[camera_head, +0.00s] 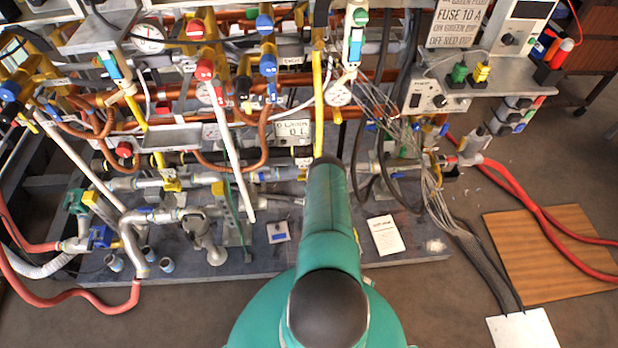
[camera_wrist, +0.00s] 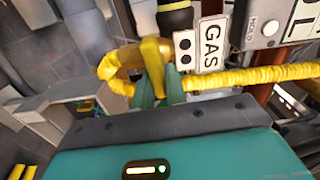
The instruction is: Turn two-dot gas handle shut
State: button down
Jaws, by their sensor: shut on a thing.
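In the wrist view, my gripper (camera_wrist: 158,86) has its two green fingers closed around a yellow handle (camera_wrist: 152,56). The handle stands up between the fingers, beside a brass-yellow pipe elbow (camera_wrist: 118,60). A white tag with two black dots (camera_wrist: 184,50) is just right of the handle, next to a GAS label (camera_wrist: 211,43). The lower part of the handle is hidden by the fingers. In the head view, my teal arm reaches toward the pipe rack and covers the gripper and handle.
A corrugated yellow hose (camera_wrist: 255,76) runs right from beside the fingers. A black and yellow fitting (camera_wrist: 174,18) is above. In the head view, copper pipes, a red-handled white lever (camera_head: 226,135) and hanging thin cables (camera_head: 408,125) crowd around my arm.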

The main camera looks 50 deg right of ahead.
jog(key=shift+a+f, duration=0.15)
jog(key=shift+a, duration=0.1)
dwell(0.3)
jog(key=c, duration=1.4)
grip_release()
jog(key=shift+d, duration=0.1)
jog(key=shift+c, duration=0.2)
jog(key=v, duration=1.3)
jog(key=shift+s+a, duration=0.3)
